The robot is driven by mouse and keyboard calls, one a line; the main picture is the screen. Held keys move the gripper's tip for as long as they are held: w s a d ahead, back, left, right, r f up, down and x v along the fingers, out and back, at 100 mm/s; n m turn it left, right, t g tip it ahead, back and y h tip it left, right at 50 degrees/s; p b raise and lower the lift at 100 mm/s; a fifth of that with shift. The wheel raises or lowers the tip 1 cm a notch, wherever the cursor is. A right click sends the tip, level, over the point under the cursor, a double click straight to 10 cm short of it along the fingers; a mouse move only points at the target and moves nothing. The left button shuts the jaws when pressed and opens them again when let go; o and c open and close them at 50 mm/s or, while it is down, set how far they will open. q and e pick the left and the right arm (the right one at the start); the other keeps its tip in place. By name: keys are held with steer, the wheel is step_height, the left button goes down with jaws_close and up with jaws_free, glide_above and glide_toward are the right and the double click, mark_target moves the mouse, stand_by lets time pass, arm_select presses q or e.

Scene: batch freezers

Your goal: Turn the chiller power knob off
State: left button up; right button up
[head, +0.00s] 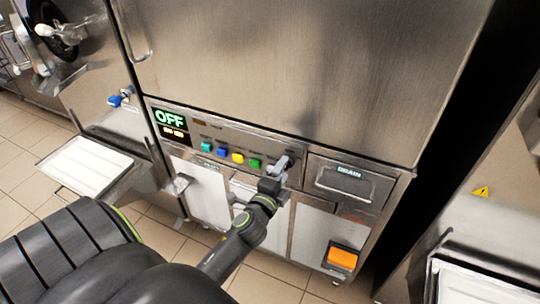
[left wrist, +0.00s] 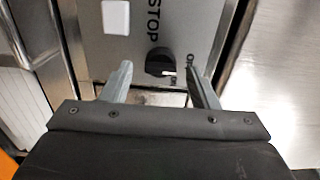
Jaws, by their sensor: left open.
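The black round knob (left wrist: 157,61) sits on the grey panel in the left wrist view, with a short white mark on its lower right side. Small lettering is beside it, partly hidden and too small to read surely. My left gripper (left wrist: 159,70) is open, its two fingers on either side of the knob with gaps; I cannot tell whether the tips reach its depth. In the head view my left gripper (head: 281,166) is at the right end of the button row and hides the knob. A display (head: 170,117) reads OFF in green. My right gripper is not in view.
Blue, yellow and green buttons (head: 238,157) lie left of the gripper. A drawer marked DRAIN (head: 348,178) is to its right. An orange switch (head: 342,257) is low on the front. A white tray (head: 84,166) juts out at left. Tiled floor is open below.

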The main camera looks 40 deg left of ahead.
arm_select(q)
steer(key=b+v, duration=0.1)
steer(key=v, duration=1.5)
steer(key=shift+d, duration=0.25)
steer(key=shift+r, duration=0.15)
